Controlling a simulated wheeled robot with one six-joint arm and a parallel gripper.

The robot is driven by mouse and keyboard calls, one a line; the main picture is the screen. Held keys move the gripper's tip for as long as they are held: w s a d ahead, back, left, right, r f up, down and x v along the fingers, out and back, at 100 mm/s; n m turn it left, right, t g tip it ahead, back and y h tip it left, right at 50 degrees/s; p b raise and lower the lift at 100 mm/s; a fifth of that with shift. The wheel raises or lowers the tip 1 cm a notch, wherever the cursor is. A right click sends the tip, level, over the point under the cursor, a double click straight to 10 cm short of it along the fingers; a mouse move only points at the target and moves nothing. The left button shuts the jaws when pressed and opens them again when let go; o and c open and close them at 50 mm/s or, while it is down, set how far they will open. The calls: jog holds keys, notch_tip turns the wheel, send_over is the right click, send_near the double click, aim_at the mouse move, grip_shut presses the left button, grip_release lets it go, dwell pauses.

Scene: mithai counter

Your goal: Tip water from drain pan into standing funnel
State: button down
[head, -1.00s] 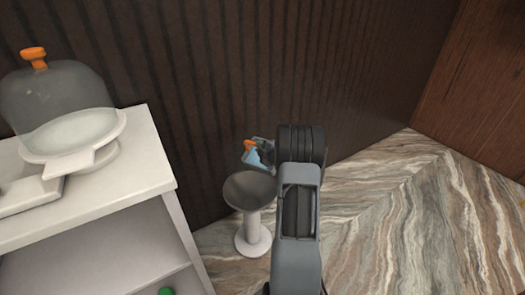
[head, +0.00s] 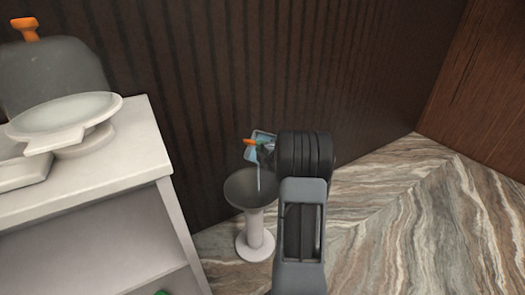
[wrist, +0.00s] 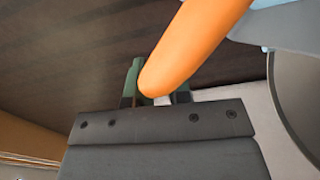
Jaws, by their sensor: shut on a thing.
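The drain pan (head: 252,153) is light blue with an orange handle (head: 249,142). It is tilted above the standing funnel (head: 245,190), a grey bowl on a white stem and round foot. A thin pale stream of water (head: 259,178) falls from the pan into the bowl. My gripper (head: 263,146) is shut on the pan's handle, with my dark wrist hiding part of the pan. In the wrist view the orange handle (wrist: 200,45) crosses in front of my gripper (wrist: 155,85), and a grey curved surface, seemingly the funnel bowl (wrist: 295,75), lies at right.
A white shelf unit (head: 160,140) stands at left. On it are a pale dish (head: 70,108) and a clear dome with an orange knob (head: 50,75). A dark ribbed wall (head: 230,60) runs behind the funnel. The marble floor (head: 400,220) is clear at right.

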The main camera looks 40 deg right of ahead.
jog(key=shift+s+a+f+n+t+b, duration=0.1)
jog(key=shift+a+n+t+b, duration=0.2)
jog(key=shift+b, duration=0.85)
jog(key=shift+s+a+f+n+t+b, duration=0.15)
jog(key=shift+a+n+b, duration=0.25)
jog(key=shift+b, duration=0.8)
jog(key=shift+s+a+f+n+t+b, duration=0.15)
jog(key=shift+a+n+b, duration=0.2)
jog(key=shift+b, duration=0.8)
jog(key=shift+s+a+f+n+t+y, duration=0.3)
jog(key=shift+a+n+t, duration=0.35)
jog(key=shift+n, duration=0.7)
jog(key=shift+s+a+f+n+t+y, duration=0.25)
jog(key=shift+a+n+t+y, duration=0.2)
jog(key=shift+a+n, duration=0.65)
jog(key=shift+s+a+f+n+t+y, duration=0.2)
jog(key=shift+s+a+n+t+y, duration=0.25)
jog(key=shift+n, duration=1.15)
jog(key=shift+w, duration=0.1)
jog(key=shift+p, duration=0.3)
